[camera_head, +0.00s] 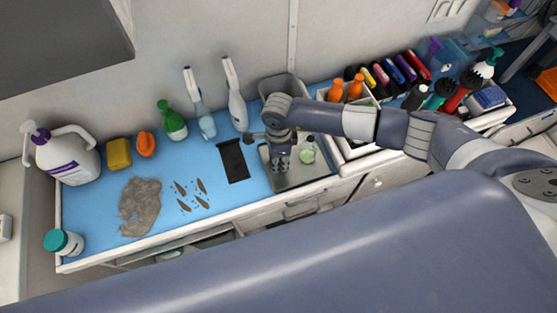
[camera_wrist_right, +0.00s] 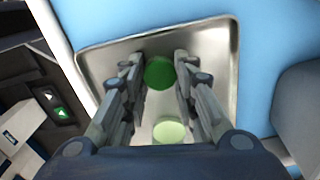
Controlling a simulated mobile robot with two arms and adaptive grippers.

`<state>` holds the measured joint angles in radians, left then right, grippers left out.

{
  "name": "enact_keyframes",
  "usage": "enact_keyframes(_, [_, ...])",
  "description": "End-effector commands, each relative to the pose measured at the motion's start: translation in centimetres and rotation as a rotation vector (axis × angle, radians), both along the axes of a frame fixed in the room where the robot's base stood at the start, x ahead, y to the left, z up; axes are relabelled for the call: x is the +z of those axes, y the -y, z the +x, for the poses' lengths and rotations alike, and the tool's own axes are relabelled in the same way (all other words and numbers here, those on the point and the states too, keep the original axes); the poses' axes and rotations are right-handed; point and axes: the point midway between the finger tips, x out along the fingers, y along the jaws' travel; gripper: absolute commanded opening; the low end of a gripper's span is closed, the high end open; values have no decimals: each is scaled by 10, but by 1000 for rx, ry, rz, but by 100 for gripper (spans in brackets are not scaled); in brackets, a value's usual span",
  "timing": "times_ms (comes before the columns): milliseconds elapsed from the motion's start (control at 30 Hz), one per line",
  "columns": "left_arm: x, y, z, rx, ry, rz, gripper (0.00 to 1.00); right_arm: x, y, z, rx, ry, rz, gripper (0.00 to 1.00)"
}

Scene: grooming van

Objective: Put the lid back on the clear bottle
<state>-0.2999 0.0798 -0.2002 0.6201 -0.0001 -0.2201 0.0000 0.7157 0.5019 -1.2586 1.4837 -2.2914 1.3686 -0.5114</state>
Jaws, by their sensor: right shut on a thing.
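The clear bottle (camera_head: 307,152), with pale green contents, stands in the metal tray (camera_head: 305,178), just right of my right gripper (camera_head: 280,160) in the head view. In the wrist view the bottle shows as a pale green disc (camera_wrist_right: 168,131) low between the fingers. A dark green round lid (camera_wrist_right: 158,72) is between the fingertips of my right gripper (camera_wrist_right: 158,80), which is shut on it above the tray (camera_wrist_right: 100,58). The lid is hard to make out in the head view. The lid is apart from the bottle in the picture. My left gripper is not in view.
Spray bottles (camera_head: 236,105) and a grey bin (camera_head: 285,84) stand behind the tray. A white divided box (camera_head: 350,152) with orange bottles is close on the right. The blue counter (camera_head: 100,215) has free room at the left front.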

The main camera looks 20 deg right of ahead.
Motion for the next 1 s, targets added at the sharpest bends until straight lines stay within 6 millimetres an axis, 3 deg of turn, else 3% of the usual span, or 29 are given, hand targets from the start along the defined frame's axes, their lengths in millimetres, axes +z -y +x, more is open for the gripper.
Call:
enact_keyframes(267, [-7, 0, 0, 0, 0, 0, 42, 10, 0, 1, 0, 2, 2, 20])
enact_keyframes(467, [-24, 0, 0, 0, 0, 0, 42, 34, -1, 0, 4, 5, 1, 20])
enact_keyframes(1000, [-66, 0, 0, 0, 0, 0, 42, 44, -61, -119, 4, 0, 3, 20])
